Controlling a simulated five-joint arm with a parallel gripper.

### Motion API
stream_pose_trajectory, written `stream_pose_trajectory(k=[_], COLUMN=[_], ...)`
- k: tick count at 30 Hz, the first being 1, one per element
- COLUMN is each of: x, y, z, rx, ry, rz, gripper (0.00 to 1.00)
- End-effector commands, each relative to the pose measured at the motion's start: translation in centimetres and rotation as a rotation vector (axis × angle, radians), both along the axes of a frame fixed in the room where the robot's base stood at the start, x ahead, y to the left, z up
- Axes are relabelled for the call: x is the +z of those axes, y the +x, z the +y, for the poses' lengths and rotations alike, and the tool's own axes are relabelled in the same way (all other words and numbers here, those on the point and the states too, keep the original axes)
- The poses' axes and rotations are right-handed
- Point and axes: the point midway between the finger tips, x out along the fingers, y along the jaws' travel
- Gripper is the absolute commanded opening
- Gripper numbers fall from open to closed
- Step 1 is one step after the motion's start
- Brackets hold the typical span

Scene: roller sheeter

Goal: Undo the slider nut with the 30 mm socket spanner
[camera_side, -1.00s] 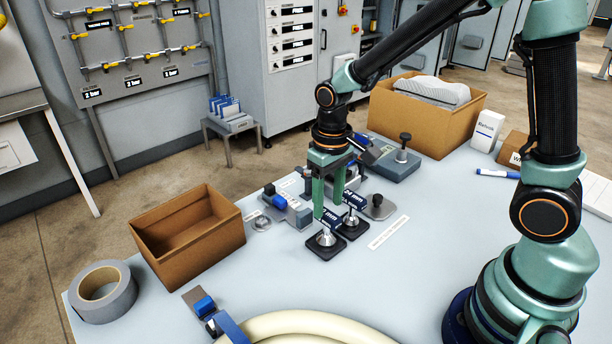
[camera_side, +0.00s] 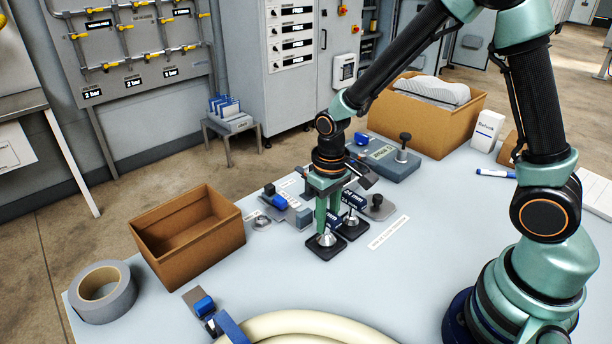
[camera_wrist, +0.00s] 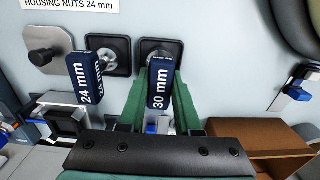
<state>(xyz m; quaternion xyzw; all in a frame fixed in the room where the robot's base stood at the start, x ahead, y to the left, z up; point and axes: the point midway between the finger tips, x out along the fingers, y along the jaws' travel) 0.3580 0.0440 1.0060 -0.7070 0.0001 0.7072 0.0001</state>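The 30 mm socket spanner (camera_wrist: 160,88) has a dark blue block with a white label and stands on a square black base. It also shows in the side view (camera_side: 326,240), partly behind my fingers. My gripper (camera_side: 328,224) points straight down over it. In the wrist view its green fingers (camera_wrist: 161,92) lie on either side of the spanner's block, very close to it; they look open, with no clear contact. The 24 mm spanner (camera_wrist: 86,80) stands beside it on its own base, also seen in the side view (camera_side: 353,204). I cannot pick out the slider nut.
An open empty cardboard box (camera_side: 187,240) and a tape roll (camera_side: 103,292) are at left. A pale hose (camera_side: 310,325) lies in front.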

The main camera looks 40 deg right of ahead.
Motion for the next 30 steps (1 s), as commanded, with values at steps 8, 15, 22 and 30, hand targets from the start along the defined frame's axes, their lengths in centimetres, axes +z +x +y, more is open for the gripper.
stream_pose_trajectory(k=[8,15,22,30], x=[0.1,1.5,3.1,4.8], y=[0.1,0.1,0.1,0.1], z=[0.0,0.0,0.0,0.0], rx=[0.0,0.0,0.0,0.0], ry=[0.0,0.0,0.001,0.0], rz=[-0.002,-0.004,-0.005,-0.003], gripper=[0.0,0.0,0.0,0.0])
